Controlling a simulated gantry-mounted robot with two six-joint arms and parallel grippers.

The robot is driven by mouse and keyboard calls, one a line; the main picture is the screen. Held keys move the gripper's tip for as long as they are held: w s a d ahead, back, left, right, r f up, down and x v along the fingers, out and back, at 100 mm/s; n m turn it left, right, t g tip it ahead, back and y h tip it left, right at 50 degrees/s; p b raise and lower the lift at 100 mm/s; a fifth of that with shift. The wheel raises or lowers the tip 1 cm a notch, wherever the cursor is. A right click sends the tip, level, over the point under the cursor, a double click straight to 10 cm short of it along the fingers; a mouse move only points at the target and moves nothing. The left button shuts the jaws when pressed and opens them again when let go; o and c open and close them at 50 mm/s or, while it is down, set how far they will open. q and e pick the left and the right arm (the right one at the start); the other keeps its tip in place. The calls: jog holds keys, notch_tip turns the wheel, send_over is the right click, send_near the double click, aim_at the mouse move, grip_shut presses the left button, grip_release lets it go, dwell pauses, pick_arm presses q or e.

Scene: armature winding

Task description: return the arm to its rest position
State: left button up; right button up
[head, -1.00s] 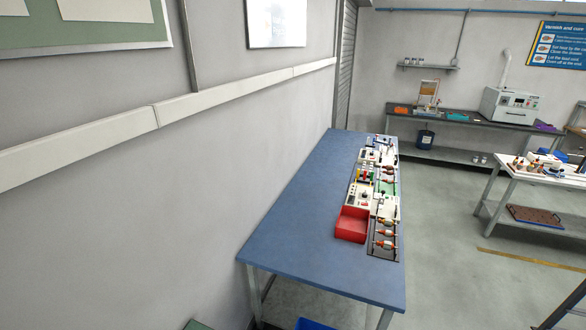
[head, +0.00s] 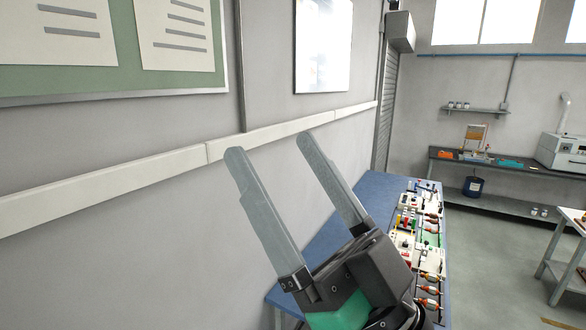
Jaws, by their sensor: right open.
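My right gripper (head: 272,168) is large in the foreground of the head view, pointing up and to the left. Its two long grey fingers are spread wide apart with nothing between them. Its dark body with a green panel hides part of the blue-topped table (head: 372,192). My left gripper does not show.
Winding equipment (head: 424,226) stands in a row along the table's right side. A grey wall with a pale rail (head: 270,133) runs along the left. A dark bench (head: 520,167) with a white oven (head: 562,150) stands at the back right. Open floor (head: 490,240) lies right of the table.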

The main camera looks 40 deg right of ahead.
jog(key=shift+s+a+r+t+y, duration=0.15)
jog(key=shift+s+r+t+y, duration=0.15)
jog(key=shift+s+r, duration=0.3)
notch_tip(320, 180, up, 7)
jog(key=p, duration=0.6)
jog(key=shift+f+p, duration=0.2)
jog(key=shift+p, duration=0.2)
jog(key=shift+w, duration=0.1)
